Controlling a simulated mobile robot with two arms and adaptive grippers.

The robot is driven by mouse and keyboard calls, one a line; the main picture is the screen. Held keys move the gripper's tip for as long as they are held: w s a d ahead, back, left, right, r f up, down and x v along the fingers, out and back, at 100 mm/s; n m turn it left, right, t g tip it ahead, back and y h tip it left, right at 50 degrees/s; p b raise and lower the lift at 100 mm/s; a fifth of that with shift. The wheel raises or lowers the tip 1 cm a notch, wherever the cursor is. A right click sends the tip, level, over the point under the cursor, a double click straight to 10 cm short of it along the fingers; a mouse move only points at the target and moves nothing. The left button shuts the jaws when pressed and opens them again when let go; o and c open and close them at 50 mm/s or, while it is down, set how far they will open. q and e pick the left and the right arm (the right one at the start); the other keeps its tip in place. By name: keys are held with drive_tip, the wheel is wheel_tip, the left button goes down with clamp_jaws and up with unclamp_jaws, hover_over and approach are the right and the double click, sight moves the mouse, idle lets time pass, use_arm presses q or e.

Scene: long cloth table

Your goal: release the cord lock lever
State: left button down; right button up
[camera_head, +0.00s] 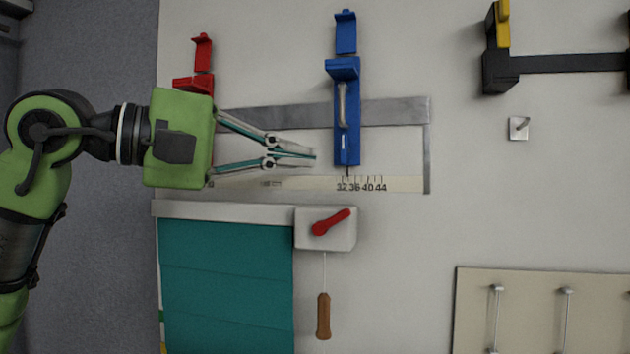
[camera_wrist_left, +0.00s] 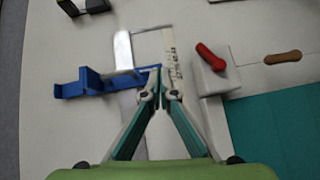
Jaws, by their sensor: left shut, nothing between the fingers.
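The cord lock lever (camera_head: 331,222) is red and sits on a white lock box (camera_head: 345,238) at the right end of a pale rail. It points up and to the right in the head view. The lever also shows in the left wrist view (camera_wrist_left: 211,57), right of the fingertips. A cord with a brown wooden handle (camera_head: 323,316) hangs below the box. A teal blind (camera_head: 226,285) hangs below the rail. My left gripper (camera_head: 314,154) is shut and empty, above the lever and apart from it, with its tips close to the blue slider. My right gripper is not in view.
A blue slider (camera_head: 346,110) crosses the grey metal bar (camera_head: 390,111) above a number scale (camera_head: 400,184). A red clamp (camera_head: 198,65) stands at upper left. A small hook plate (camera_head: 518,128) and a pegged board (camera_head: 528,320) are at right. The surface right of the lever is clear.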

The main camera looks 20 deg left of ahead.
use_arm(q)
drive_tip(key=s+a+r, duration=0.2)
drive_tip(key=s+r, duration=0.2)
drive_tip(key=s, duration=0.1)
drive_tip(key=shift+s+b, duration=0.15)
drive_tip(key=shift+b, duration=0.25)
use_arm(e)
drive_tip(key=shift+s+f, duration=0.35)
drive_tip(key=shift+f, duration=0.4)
use_arm(q)
drive_tip(key=shift+s+r, duration=0.1)
drive_tip(key=shift+s, duration=0.05)
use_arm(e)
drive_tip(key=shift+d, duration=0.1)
